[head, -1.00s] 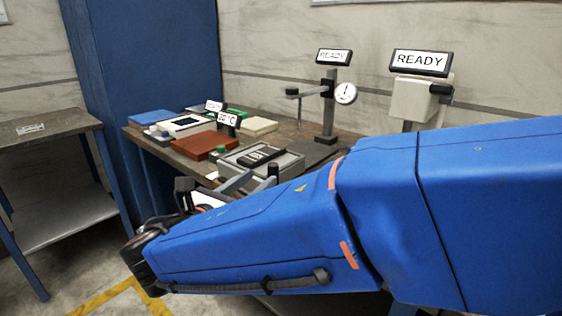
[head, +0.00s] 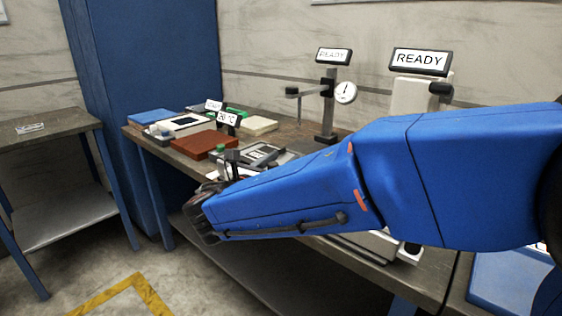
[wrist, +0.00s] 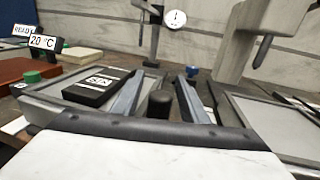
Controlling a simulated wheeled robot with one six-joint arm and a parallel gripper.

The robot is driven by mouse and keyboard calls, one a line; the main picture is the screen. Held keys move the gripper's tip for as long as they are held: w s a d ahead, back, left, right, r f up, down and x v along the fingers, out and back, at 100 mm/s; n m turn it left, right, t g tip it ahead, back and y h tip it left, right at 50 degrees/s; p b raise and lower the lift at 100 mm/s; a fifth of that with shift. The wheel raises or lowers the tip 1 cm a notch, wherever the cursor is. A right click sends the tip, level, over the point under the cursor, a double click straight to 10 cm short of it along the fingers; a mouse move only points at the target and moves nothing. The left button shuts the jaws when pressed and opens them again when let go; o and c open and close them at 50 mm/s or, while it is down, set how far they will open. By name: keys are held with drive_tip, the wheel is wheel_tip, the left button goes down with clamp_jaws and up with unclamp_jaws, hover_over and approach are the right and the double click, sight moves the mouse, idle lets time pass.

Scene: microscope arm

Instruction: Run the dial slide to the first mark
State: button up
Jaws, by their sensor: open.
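In the wrist view the column (wrist: 155,42) and dial (wrist: 175,19) show at top centre, beyond my fingers. My gripper (wrist: 160,79) is open, its two grey fingers apart and pointing forward, well short of the slide. In the head view my arm partly hides the gripper. The marks are too small to make out.
A second pale stand (head: 411,95) with a READY display is right of the slide. A blue cabinet (head: 150,100) stands behind the bench.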

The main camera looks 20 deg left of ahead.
drive_tip(key=shift+c, duration=0.6)
clamp_jaws()
drive_tip(key=w+d, duration=0.5)
drive_tip(key=w, duration=0.7)
drive_tip(key=shift+o, duration=0.6)
unclamp_jaws()
drive_tip(key=shift+s, duration=0.1)
drive_tip(key=s+a, duration=0.3)
drive_tip(key=s, duration=1.3)
drive_tip(key=shift+s+a, duration=0.2)
drive_tip(key=shift+s, duration=0.2)
